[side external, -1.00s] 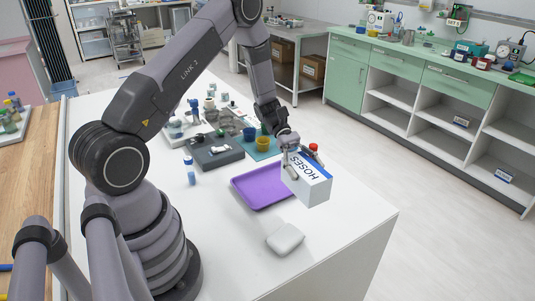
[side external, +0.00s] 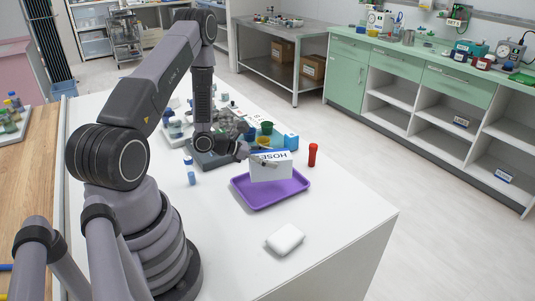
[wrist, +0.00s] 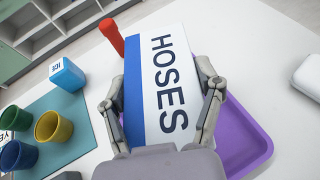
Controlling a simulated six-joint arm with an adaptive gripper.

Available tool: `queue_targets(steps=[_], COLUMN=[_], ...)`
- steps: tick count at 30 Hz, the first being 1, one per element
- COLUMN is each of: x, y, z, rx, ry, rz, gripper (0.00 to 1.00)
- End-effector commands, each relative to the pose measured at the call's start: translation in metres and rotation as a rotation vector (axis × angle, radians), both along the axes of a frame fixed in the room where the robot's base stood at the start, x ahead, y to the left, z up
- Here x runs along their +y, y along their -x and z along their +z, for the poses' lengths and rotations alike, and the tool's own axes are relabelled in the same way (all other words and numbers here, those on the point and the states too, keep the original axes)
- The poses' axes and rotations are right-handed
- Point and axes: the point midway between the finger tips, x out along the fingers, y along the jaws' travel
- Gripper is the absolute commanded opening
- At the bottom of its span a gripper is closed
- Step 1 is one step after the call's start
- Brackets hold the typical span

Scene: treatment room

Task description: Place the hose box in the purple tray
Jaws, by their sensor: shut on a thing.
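The hose box (side external: 270,168) is white with a blue band and the word HOSES. My gripper (side external: 262,162) is shut on it. In the wrist view the hose box (wrist: 165,85) sits between the two fingers of my gripper (wrist: 162,95). The purple tray (side external: 285,195) lies on the white table. In the side view the box is over the back part of the tray; I cannot tell whether it touches the tray floor. In the wrist view the purple tray (wrist: 245,140) shows to the right of and below the box.
A red cylinder (side external: 312,155) stands behind the tray, at right. A blue box labelled ICE (wrist: 67,75) and coloured cups (wrist: 52,127) are on a teal mat (wrist: 85,125). A white pouch-like item (side external: 285,239) lies in front. A blue-capped bottle (side external: 190,171) stands left.

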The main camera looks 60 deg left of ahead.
Motion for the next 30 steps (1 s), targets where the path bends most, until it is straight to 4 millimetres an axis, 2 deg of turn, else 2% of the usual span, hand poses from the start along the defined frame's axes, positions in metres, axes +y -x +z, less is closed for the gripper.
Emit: queue_targets(steps=[9, 22, 23, 28, 30], x=[-0.001, -0.001, -0.001, -0.001, -0.001], y=[0.0, 0.0, 0.0, 0.0, 0.0], z=[-0.04, -0.047, -0.047, -0.047, -0.047], rx=[0.0, -0.001, -0.001, 0.0, 0.0], ry=[0.0, 0.0, 0.0, 0.0, 0.0], rz=[-0.003, -0.004, -0.004, -0.004, -0.004], gripper=[0.27, 0.27, 0.71, 0.93, 0.93])
